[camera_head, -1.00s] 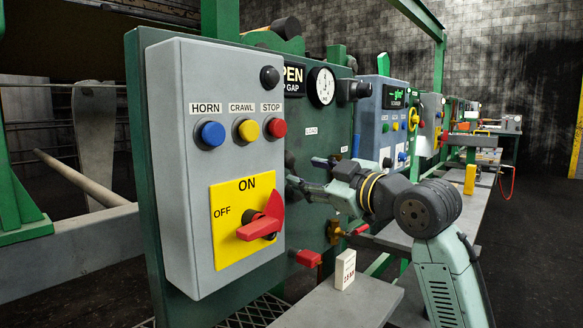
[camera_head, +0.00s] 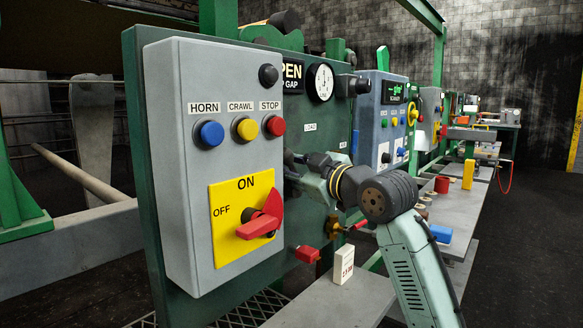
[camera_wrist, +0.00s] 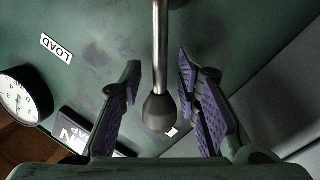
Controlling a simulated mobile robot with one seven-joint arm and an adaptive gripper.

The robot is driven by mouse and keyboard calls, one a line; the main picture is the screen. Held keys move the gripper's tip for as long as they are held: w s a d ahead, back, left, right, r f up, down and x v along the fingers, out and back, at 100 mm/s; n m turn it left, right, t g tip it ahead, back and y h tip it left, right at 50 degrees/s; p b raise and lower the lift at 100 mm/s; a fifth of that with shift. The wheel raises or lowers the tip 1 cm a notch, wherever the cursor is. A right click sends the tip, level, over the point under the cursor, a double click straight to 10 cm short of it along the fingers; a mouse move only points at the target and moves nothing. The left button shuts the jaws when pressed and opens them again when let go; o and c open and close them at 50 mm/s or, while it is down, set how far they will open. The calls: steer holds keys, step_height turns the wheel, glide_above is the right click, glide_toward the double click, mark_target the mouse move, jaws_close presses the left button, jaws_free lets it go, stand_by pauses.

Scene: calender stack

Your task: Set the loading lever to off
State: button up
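In the wrist view, a metal lever rod with a dark rounded knob (camera_wrist: 159,112) stands out from the green panel near a LOAD label (camera_wrist: 56,48). My gripper (camera_wrist: 160,82) is open, with its two purple-padded fingers on either side of the rod and knob. Gaps show between the pads and the lever on both sides. In the head view my gripper (camera_head: 300,178) is at the green panel, just right of the grey control box and below the LOAD label. The lever is hard to make out there, behind or among the fingers.
The grey control box (camera_head: 175,170) stands close left of my gripper, with a red ON/OFF switch (camera_head: 262,218). Below are a red-handled part (camera_head: 307,254) and a small white block (camera_head: 343,265) on a grey shelf. A round gauge (camera_head: 321,82) sits above.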

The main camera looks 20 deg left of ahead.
jaws_close()
stand_by(0.6)
